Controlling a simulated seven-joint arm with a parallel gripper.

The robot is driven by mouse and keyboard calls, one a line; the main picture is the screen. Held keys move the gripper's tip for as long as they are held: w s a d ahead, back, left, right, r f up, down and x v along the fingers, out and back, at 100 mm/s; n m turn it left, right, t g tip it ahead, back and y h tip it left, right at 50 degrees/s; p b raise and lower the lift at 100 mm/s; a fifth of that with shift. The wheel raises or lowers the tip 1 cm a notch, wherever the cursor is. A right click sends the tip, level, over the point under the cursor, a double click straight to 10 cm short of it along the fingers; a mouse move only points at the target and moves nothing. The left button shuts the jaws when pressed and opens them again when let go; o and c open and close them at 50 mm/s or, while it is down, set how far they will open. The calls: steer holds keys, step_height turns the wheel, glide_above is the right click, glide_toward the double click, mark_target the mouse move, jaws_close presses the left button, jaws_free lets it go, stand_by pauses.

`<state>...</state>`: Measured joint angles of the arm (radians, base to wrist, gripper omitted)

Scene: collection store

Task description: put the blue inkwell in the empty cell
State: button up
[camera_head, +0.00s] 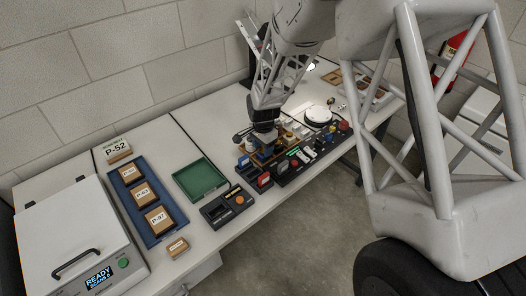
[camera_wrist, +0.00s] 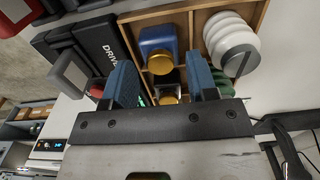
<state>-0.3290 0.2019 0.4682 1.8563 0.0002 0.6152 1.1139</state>
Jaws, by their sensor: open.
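In the wrist view, a blue inkwell (camera_wrist: 158,40) with a gold cap stands in a wooden tray with dividers (camera_wrist: 187,8). My gripper (camera_wrist: 160,62) is open, its two blue-padded fingers apart, with the inkwell just ahead of and between the tips. A dark object with a gold cap (camera_wrist: 168,97) shows between the fingers, closer to the palm. In the head view, my gripper (camera_head: 264,138) is low over the left part of the tray and hides much of it. I cannot tell which cell is empty; the fingers cover part of the tray.
A white ribbed bottle (camera_wrist: 230,38) stands right of the inkwell, close to the right finger. A black box marked DRIVE (camera_wrist: 100,45) lies left of the tray. In the head view, a green tray (camera_head: 201,180) and a blue tray of labelled boxes (camera_head: 144,202) lie to the left.

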step_height(320, 180, up, 9)
stand_by(0.5)
steer(key=shift+r, duration=0.1)
stand_by(0.3)
steer(key=s+d+r+n+t, duration=0.1)
steer(key=s+d+r+n, duration=0.3)
steer(key=s+d+r, duration=1.15)
steer(key=s+d+r+n, duration=0.1)
steer(key=s+d+r, duration=0.1)
steer(key=s, duration=0.5)
steer(key=s+d+r+n+t, duration=0.1)
steer(key=s+d+r+n, duration=0.1)
steer(key=s, duration=0.6)
steer(key=s+d+r+n, duration=0.1)
steer(key=s+d+r, duration=0.1)
steer(key=s+d, duration=0.2)
steer(key=shift+s+n+t, duration=0.3)
steer(key=shift+s+n, duration=0.1)
steer(key=shift+s, duration=1.5)
